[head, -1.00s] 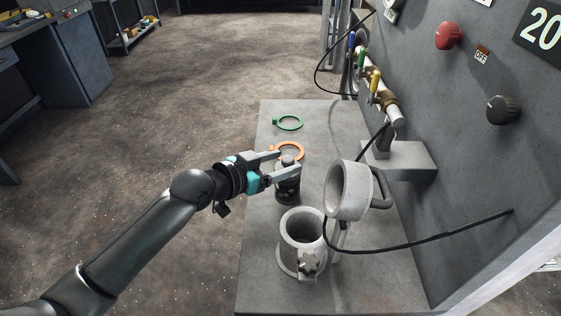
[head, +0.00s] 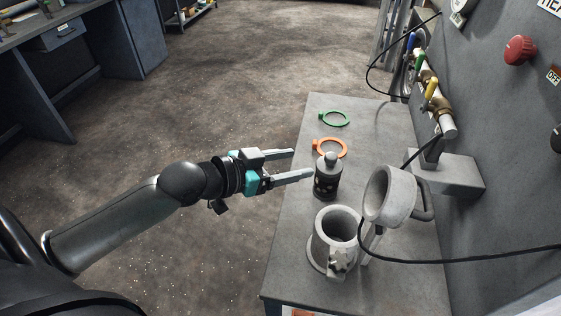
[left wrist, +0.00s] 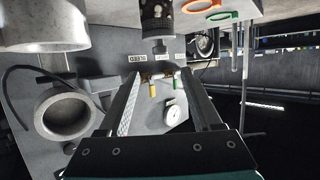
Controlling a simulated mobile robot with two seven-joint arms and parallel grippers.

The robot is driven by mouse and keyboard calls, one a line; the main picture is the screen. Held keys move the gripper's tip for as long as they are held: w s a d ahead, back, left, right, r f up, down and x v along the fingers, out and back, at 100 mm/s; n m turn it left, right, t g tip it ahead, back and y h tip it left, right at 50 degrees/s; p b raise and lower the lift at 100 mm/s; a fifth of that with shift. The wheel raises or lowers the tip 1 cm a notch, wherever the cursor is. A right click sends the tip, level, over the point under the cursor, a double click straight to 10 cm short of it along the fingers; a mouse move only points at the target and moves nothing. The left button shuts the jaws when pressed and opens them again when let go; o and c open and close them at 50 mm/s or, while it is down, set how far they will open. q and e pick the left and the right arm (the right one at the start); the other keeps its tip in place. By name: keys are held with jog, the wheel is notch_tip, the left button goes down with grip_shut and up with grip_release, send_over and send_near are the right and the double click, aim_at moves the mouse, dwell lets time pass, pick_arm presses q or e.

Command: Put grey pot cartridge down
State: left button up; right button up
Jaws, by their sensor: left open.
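The dark grey pot cartridge (head: 327,178), with a rounded knob on top, stands upright on the grey table (head: 290,240). It is behind the open light-grey pot (head: 335,240) and in front of the orange ring. My left gripper (head: 303,164) is open and empty, to the left of the cartridge, its fingers pointing right and apart from it. In the left wrist view the cartridge (left wrist: 157,18) shows at the top, beyond the open fingers. My right gripper is not in view.
The pot's lid (head: 388,196) stands tilted open at its right. An orange ring (head: 331,148) and a green ring (head: 334,118) lie on the table behind the cartridge. A black cable (head: 450,261) crosses in front of the lid. The control panel wall rises at right.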

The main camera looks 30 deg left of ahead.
pick_arm(q)
jog(key=shift+v, duration=1.3)
jog(key=a+f+n+g+y, duration=0.1)
jog(key=a+f+n+y, duration=0.1)
jog(key=a+f, duration=0.45)
jog(key=a+f+n+y, duration=0.2)
jog(key=a+f+y, duration=0.1)
jog(key=f, duration=0.7)
jog(key=s+a+f+g+y, duration=0.1)
jog(key=s+f+g, duration=0.1)
jog(key=s+f, duration=0.35)
jog(key=s+a+f+g+y, duration=0.1)
jog(key=s+f, duration=0.1)
jog(key=f, duration=0.7)
jog(key=s+d+f+g, duration=0.2)
jog(key=s+d+f, duration=0.2)
jog(key=s, duration=0.5)
jog(key=s+d+f+g, duration=0.2)
jog(key=s+d+f, duration=0.2)
jog(key=s+f, duration=0.4)
jog(key=s+d+f+g, duration=0.3)
jog(key=s+f, duration=0.4)
jog(key=s, duration=0.3)
jog(key=shift+s+d+m, duration=0.3)
jog(key=shift+d, duration=0.45)
